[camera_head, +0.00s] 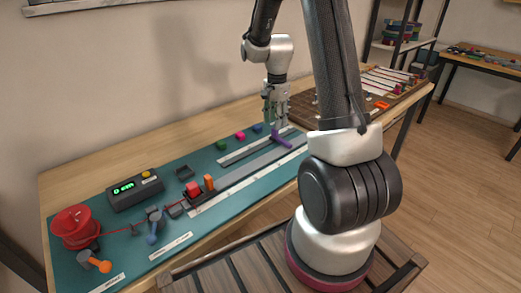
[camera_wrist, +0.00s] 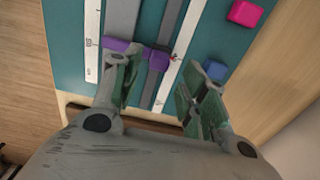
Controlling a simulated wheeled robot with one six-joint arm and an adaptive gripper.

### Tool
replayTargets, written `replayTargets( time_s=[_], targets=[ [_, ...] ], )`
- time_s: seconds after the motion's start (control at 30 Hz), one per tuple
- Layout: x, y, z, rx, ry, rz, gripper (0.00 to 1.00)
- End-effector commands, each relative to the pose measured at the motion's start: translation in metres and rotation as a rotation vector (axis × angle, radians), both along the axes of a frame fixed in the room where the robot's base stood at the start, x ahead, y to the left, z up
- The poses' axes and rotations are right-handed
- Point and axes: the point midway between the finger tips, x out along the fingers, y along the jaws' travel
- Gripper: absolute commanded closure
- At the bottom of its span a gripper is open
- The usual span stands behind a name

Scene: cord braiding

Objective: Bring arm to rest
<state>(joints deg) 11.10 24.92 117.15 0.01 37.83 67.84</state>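My gripper (camera_head: 274,122) hangs from my arm, pointing down over the right end of the teal mat (camera_head: 222,150). In the wrist view my gripper (camera_wrist: 163,85) shows its two green-padded fingers spread apart, with nothing held between them. A purple clamp-like piece (camera_head: 281,139) lies across the grey track just below the gripper. In the wrist view the purple piece (camera_wrist: 158,60) shows beyond the fingertips, partly hidden by the left finger. I cannot tell whether that finger touches it.
The mat holds a red spool (camera_head: 75,226), a box with a green display (camera_head: 135,190), an orange-handled lever (camera_head: 94,261), a red block (camera_head: 193,188), and green (camera_head: 222,145), pink (camera_head: 240,135) and blue (camera_head: 257,128) blocks. A brown rack (camera_head: 385,98) stands at the right end.

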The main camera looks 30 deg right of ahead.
Motion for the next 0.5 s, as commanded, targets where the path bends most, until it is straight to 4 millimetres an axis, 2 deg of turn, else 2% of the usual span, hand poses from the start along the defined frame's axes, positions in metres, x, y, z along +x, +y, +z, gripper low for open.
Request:
replayTargets(
  time_s=[0.13,0.5],
  targets=[
    [-0.0003,-0.0001,0.0109,0.000,0.000,0.000,0.57],
    [-0.0007,0.0001,0.0124,0.001,0.002,0.000,0.57]
  ],
)
